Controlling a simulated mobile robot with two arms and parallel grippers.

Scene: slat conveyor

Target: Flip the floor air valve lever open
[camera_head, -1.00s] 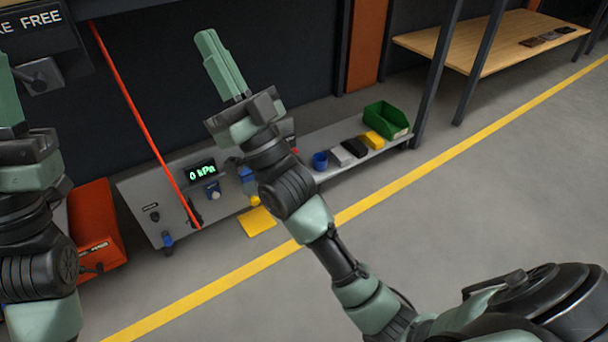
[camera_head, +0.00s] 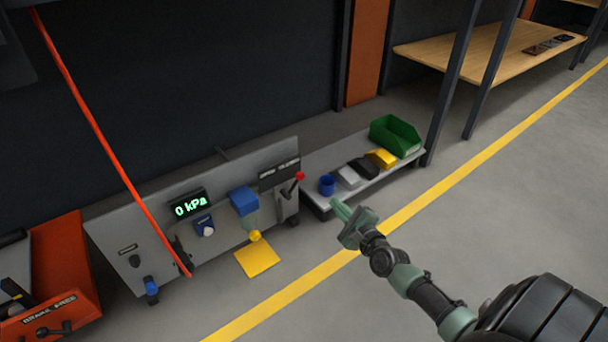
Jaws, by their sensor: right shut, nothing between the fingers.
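A low grey panel (camera_head: 222,252) stands near the floor, with a green 0 kPa display (camera_head: 189,208). A lever with a red ball knob (camera_head: 299,176) sits at its right end, and a blue-tipped part (camera_head: 151,286) sits low at its left end. A yellow ball (camera_head: 255,236) shows below a blue block (camera_head: 243,200). I cannot tell which of these is the floor air valve lever. My right gripper (camera_head: 336,205) is shut and empty, to the right of the red-knobbed lever and apart from it in the picture. My left gripper is out of view.
A low shelf (camera_head: 322,205) right of the panel holds a blue cup (camera_head: 327,185), small blocks and a green bin (camera_head: 396,135). A red cord (camera_head: 110,150) slants down across the panel's left part. An orange unit (camera_head: 62,262) stands at left. The floor at right is clear.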

